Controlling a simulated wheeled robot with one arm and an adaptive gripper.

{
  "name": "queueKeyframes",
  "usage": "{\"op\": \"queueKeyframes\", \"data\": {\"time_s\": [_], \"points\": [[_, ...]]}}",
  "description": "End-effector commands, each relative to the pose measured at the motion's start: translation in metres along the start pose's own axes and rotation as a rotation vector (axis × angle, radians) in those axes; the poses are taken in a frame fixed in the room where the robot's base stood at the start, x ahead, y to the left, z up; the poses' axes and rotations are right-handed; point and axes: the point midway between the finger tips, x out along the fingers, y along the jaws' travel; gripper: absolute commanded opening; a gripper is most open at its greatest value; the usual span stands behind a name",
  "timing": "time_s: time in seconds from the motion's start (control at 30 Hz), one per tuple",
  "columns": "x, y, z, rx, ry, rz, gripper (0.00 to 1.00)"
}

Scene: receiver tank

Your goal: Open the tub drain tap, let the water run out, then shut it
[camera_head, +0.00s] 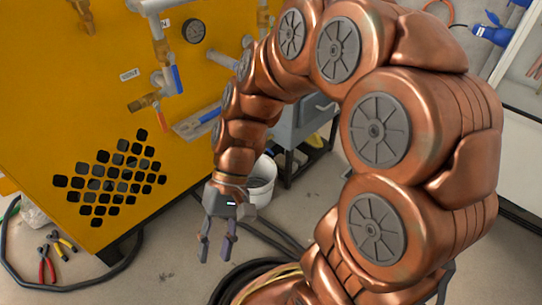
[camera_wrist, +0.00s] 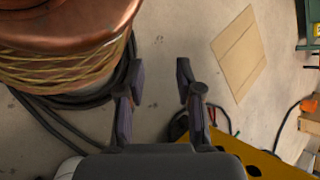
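A brass tap with an orange-red handle (camera_head: 144,128) sticks out of the yellow cabinet (camera_head: 60,50) in the head view. A valve with a blue handle (camera_head: 177,79) is above it, to the right. I cannot tell which one is the tub drain tap, and no running water shows. A white bucket (camera_head: 262,183) stands on the floor behind my arm, partly hidden. My gripper (camera_head: 215,252) hangs low, pointing down, right of the cabinet and apart from both valves. In the wrist view my gripper (camera_wrist: 159,80) is open with nothing between its fingers.
A pressure gauge (camera_head: 194,31) and pipes are on the cabinet. Black hose (camera_head: 125,262) lies along the floor. Red-handled pliers (camera_head: 46,268) lie at the lower left. A cardboard sheet (camera_wrist: 240,52) lies on the floor in the wrist view. My arm hides much of the right side.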

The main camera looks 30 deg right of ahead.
Motion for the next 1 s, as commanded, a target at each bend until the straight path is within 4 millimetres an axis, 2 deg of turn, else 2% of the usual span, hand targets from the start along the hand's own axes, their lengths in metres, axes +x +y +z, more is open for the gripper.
{"op": "queueKeyframes", "data": {"time_s": [0.03, 0.13, 0.3, 0.53, 0.67, 0.77, 0.87, 1.0], "points": [[0.001, -0.007, -0.013, 0.014, -0.011, -0.066, 0.35], [-0.002, -0.024, -0.036, 0.04, -0.025, -0.194, 0.35], [-0.017, -0.043, -0.081, 0.095, -0.029, -0.417, 0.35], [-0.048, -0.047, -0.151, 0.196, -0.001, -0.717, 0.35], [-0.07, -0.033, -0.196, 0.264, 0.036, -0.884, 0.35], [-0.087, -0.015, -0.23, 0.323, 0.071, -1.01, 0.35], [-0.103, 0.012, -0.264, 0.387, 0.115, -1.134, 0.35], [-0.123, 0.062, -0.31, 0.485, 0.195, -1.297, 0.35]]}}
